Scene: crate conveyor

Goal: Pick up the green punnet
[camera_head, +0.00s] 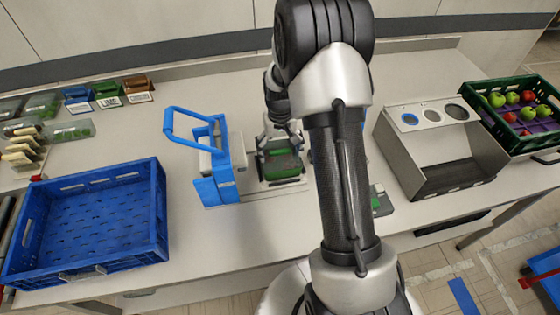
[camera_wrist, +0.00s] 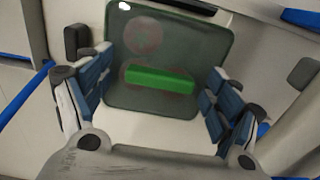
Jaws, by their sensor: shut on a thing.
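The green punnet (camera_head: 281,170) sits on a pale plate right beside the blue hand-lever press (camera_head: 218,170). In the wrist view the punnet (camera_wrist: 165,45) has a dark see-through top with a bright green bar across it and faint reddish round shapes beneath. My gripper (camera_head: 284,140) is over the punnet's far side. In the wrist view my gripper (camera_wrist: 162,80) has its blue-padded fingers on either side of the punnet, shut on it. The contact points are partly hidden, and I cannot tell whether the punnet is lifted off the plate.
An empty blue crate (camera_head: 158,210) stands at the left. Small label bins (camera_head: 108,94) and clear packs (camera_head: 72,131) lie at the back left. A grey chute with round holes (camera_head: 430,150) and a green crate of apples (camera_head: 480,110) stand at the right. A green-and-grey item (camera_head: 380,201) lies beside my arm.

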